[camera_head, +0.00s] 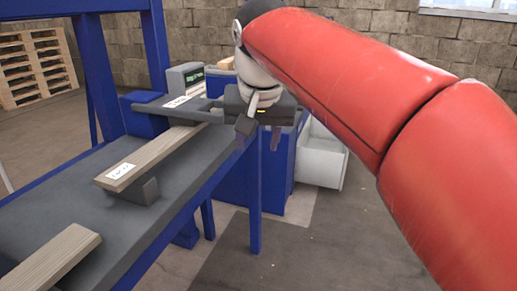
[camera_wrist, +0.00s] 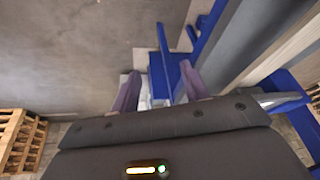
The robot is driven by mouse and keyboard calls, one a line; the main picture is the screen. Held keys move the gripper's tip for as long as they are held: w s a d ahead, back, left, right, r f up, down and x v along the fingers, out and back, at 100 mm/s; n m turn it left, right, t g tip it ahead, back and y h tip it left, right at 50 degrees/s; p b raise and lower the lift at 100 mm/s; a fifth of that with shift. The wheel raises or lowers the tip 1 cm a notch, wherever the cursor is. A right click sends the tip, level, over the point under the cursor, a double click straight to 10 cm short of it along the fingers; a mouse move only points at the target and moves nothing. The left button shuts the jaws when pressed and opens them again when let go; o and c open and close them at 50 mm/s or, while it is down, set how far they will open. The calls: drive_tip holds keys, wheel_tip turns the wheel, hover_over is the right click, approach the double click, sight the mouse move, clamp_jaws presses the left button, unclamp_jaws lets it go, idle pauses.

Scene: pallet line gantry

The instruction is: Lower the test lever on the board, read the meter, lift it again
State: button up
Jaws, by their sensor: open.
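My gripper (camera_head: 260,130) hangs at the right edge of the blue-framed line in the head view, below my red arm. In the wrist view its two fingers (camera_wrist: 160,83) stand apart with nothing gripped between them. A grey box with a small lit green display (camera_head: 188,77), seemingly the meter, stands behind the line, left of my gripper. A grey bar with a white label (camera_head: 178,102) lies just left of my gripper; I cannot tell whether it is the test lever. A grey rod (camera_wrist: 280,100) shows right of the fingers in the wrist view, apart from them.
A labelled wooden plank (camera_head: 150,160) rests tilted on a grey block on the dark line bed (camera_head: 75,190). Another plank (camera_head: 50,262) lies at front left. A white bin (camera_head: 320,160) stands right of the blue cabinet (camera_head: 275,170). Pallets (camera_head: 35,65) stand far left. Right floor is clear.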

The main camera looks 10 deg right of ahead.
drive_tip(key=shift+s+d+f, duration=0.1)
drive_tip(key=shift+s+f, duration=0.2)
drive_tip(key=shift+s, duration=0.15)
